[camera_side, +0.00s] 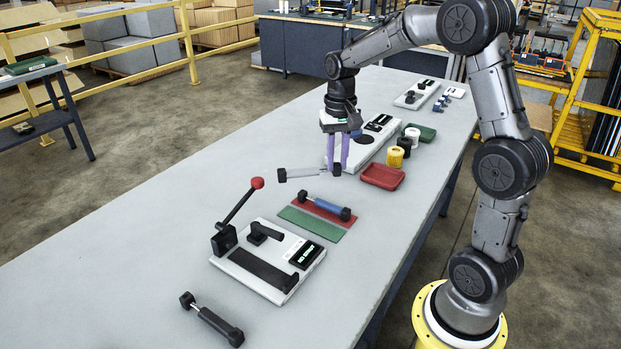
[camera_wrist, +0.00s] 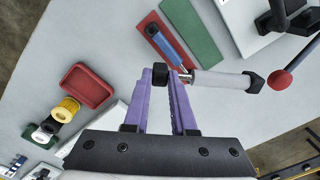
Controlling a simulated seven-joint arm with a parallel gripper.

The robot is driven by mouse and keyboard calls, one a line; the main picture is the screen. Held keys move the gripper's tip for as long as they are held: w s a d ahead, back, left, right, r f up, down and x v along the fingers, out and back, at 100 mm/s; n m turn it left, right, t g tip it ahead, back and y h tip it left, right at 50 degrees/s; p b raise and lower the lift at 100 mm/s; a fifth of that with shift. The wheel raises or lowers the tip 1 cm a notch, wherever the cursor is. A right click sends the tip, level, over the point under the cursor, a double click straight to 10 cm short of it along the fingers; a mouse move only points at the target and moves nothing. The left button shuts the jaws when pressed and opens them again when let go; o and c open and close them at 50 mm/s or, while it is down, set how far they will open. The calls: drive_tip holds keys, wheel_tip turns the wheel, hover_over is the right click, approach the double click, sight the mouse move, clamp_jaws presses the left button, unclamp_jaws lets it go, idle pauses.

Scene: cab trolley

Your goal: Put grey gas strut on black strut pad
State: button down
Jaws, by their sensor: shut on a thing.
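The grey gas strut (camera_side: 306,172) has a pale grey body, a thin rod and black ends. In the wrist view the grey strut (camera_wrist: 220,82) sticks out to the right of the fingertips (camera_wrist: 161,75). It looks held above the table, roughly level; the exact gap is unclear. A long black pad (camera_side: 264,270) lies bare on a white lever fixture (camera_side: 240,275), in front of and left of my gripper in the side view.
A blue strut (camera_side: 327,206) lies on a red pad (camera_side: 297,217), beside a bare green pad (camera_side: 311,223). The fixture's red-knobbed lever (camera_side: 239,206) stands up tilted. A black strut (camera_side: 212,322) lies at the front. A red tray (camera_side: 383,177) and several spools stand right.

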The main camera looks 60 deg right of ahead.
drive_tip(key=w+d+f, duration=0.1)
drive_tip(key=w+f, duration=0.1)
drive_tip(key=w+d+f, duration=0.1)
drive_tip(key=w+f, duration=0.1)
drive_tip(key=w, duration=0.1)
drive_tip(key=w+d+f, duration=0.1)
drive_tip(key=w+f, duration=0.1)
drive_tip(key=shift+w+d+f, duration=0.1)
drive_tip(key=shift+w+f, duration=0.3)
drive_tip(key=shift+w+d+f, duration=0.2)
drive_tip(key=shift+w+f, duration=0.3)
drive_tip(key=shift+f, duration=1.6)
drive_tip(key=shift+f, duration=0.1)
drive_tip(key=c, duration=0.7)
unclamp_jaws()
drive_tip(key=shift+f, duration=0.1)
drive_tip(key=shift+c, duration=0.2)
